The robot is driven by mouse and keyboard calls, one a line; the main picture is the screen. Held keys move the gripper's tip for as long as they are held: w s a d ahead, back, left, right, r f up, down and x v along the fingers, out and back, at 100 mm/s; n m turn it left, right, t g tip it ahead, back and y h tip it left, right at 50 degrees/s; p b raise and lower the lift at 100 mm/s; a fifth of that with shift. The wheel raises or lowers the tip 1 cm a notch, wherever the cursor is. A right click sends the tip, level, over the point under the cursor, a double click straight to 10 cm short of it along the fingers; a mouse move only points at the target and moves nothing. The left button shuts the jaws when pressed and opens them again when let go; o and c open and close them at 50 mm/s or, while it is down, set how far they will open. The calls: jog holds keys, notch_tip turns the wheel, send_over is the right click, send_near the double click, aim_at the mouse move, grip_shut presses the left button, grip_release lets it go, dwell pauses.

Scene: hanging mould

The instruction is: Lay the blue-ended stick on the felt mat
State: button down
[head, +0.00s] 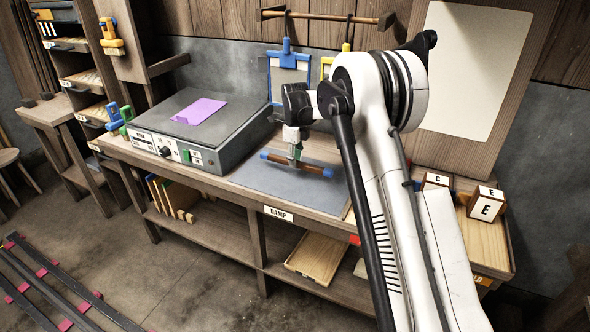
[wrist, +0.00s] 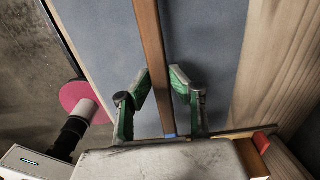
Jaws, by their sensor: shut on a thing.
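The blue-ended stick (head: 313,169) is a thin brown rod with blue ends, lying level across the grey-blue felt mat (head: 262,182) in the head view. My gripper (head: 296,155) is shut on the stick near its middle from above. In the wrist view the stick (wrist: 153,45) runs between the green-sided fingers of my gripper (wrist: 159,80), with the mat (wrist: 205,45) behind it. The stick is at or just above the mat; I cannot tell if it touches. A small blue piece of it shows at the bottom of the wrist view.
A grey machine (head: 222,148) with a purple sheet (head: 201,111) stands left of the mat. Clamped panels (head: 290,80) hang behind under a wall bar (head: 327,17). Lettered blocks (head: 486,203) stand at right. The bench edge with a DAMP label (head: 278,213) lies in front.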

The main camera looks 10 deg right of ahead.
aim_at(295, 176)
jog(key=shift+f, duration=2.1)
jog(key=c, duration=1.6)
grip_release()
